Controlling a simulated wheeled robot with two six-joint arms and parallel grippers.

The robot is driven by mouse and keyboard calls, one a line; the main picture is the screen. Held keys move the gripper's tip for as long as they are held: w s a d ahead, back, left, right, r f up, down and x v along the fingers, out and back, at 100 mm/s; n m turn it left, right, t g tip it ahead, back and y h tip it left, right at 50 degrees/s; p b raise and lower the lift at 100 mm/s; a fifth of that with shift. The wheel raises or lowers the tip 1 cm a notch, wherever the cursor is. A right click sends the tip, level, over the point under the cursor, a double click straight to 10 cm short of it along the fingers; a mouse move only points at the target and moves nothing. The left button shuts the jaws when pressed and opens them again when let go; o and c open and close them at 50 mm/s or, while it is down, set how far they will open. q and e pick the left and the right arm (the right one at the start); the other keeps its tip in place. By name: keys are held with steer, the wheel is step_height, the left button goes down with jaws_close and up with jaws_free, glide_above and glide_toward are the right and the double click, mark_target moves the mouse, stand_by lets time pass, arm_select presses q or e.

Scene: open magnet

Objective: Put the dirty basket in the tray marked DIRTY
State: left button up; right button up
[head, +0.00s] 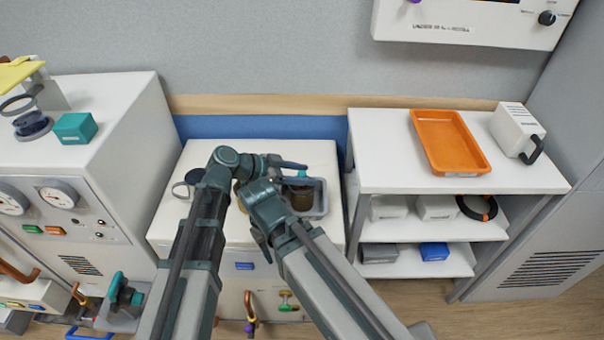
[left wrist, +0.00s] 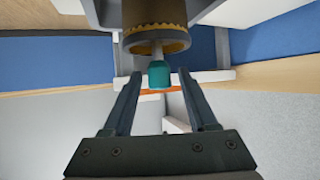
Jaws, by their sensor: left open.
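A brown basket (head: 302,198) stands in a small grey tray (head: 321,206) on the white cabinet. My left gripper (head: 298,173) is over it, open, with its fingers pointing right. In the left wrist view the basket (left wrist: 157,38) appears upside down, with a brass-coloured band and a stem ending in a teal knob (left wrist: 159,74). The knob lies between the open fingertips with clear gaps on both sides. An orange tray (head: 450,141) lies on the right-hand shelf. I cannot read a DIRTY mark on either tray. My right arm crosses in front; I cannot make out its fingers.
The white cabinet top (head: 260,152) is partly hidden by my arms. A dark ring-shaped item (head: 182,190) is at its left. A white jug-like item with a dark handle (head: 517,132) stands right of the orange tray. A taller machine (head: 85,150) borders the left.

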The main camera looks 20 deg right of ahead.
arm_select(q)
steer(key=shift+r, duration=0.2)
steer(key=p+v, duration=0.6)
steer(key=v, duration=0.6)
